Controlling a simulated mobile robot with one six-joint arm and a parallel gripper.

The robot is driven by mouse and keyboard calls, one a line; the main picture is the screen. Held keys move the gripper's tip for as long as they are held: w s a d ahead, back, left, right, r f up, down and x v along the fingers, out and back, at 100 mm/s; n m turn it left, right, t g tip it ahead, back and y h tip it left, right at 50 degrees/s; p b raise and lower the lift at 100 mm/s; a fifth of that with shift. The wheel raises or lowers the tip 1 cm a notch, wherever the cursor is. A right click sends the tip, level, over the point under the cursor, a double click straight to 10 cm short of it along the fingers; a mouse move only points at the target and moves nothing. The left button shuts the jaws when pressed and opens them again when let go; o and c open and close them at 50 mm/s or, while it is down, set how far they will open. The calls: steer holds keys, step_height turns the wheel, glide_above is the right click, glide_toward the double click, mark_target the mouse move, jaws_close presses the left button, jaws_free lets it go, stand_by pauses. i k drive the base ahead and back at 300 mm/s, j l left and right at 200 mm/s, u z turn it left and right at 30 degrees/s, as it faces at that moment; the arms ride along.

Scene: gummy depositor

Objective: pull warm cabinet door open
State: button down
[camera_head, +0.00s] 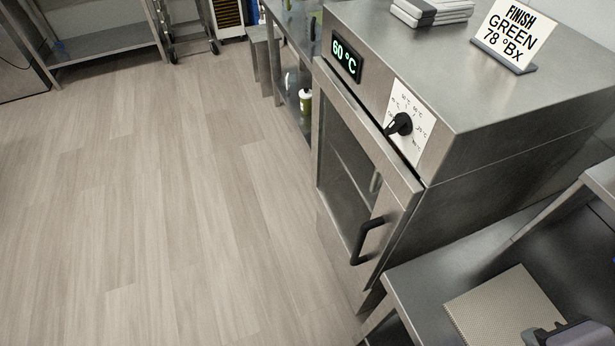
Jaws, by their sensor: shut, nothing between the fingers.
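The warm cabinet (500,120) is a steel box on the right, with a green 60 °C display (346,57) and a black dial (400,124) on its front. Its door (400,200) has a steel frame and a dark glass pane. A black bar handle (362,245) sits upright on the door's right side, with nothing touching it. A thin dark gap shows along the door's top and right edges; the door looks shut or barely ajar, and I cannot tell which. My gripper is not recognisable in this view.
A steel table (415,300) at the lower right stands close to the handle side and carries a beige mat (505,310). A grey and black object (570,335) there is cut off. Steel shelving (290,50) stands beyond the cabinet. The wooden floor in front is clear.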

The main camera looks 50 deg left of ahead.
mark_target(400, 192)
steer(key=u, duration=1.65)
steer(key=j, duration=0.25)
steer(key=i+j, duration=0.15)
